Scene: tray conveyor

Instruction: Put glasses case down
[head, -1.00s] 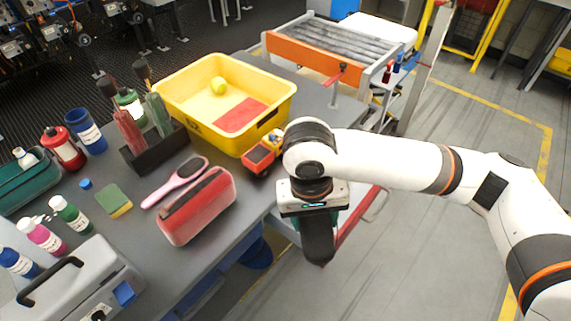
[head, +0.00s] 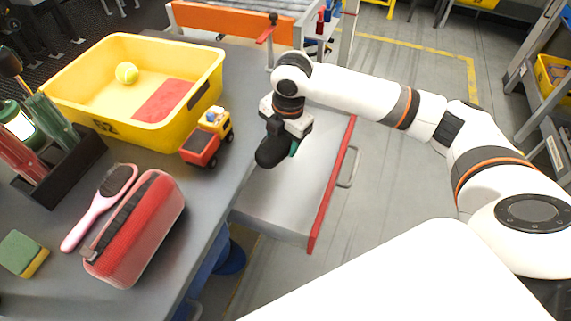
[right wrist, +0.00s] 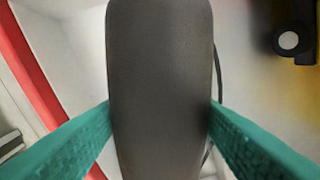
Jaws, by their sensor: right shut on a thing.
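A dark grey glasses case (head: 272,150) is held by my right gripper (head: 290,143), off the right edge of the table and over a pale surface with a red edge. In the right wrist view the case (right wrist: 160,80) stands upright between the two green fingers of my right gripper (right wrist: 160,130), which press on its sides. The case hides most of the fingers in the head view. My left gripper is not in view.
The grey table (head: 215,190) holds a yellow bin (head: 190,80), a toy truck (head: 208,137), a red pouch (head: 140,225), a pink hairbrush (head: 95,212), a sponge (head: 22,252) and a dark tool holder (head: 65,170). The pale drawer-like surface (head: 290,195) is bare.

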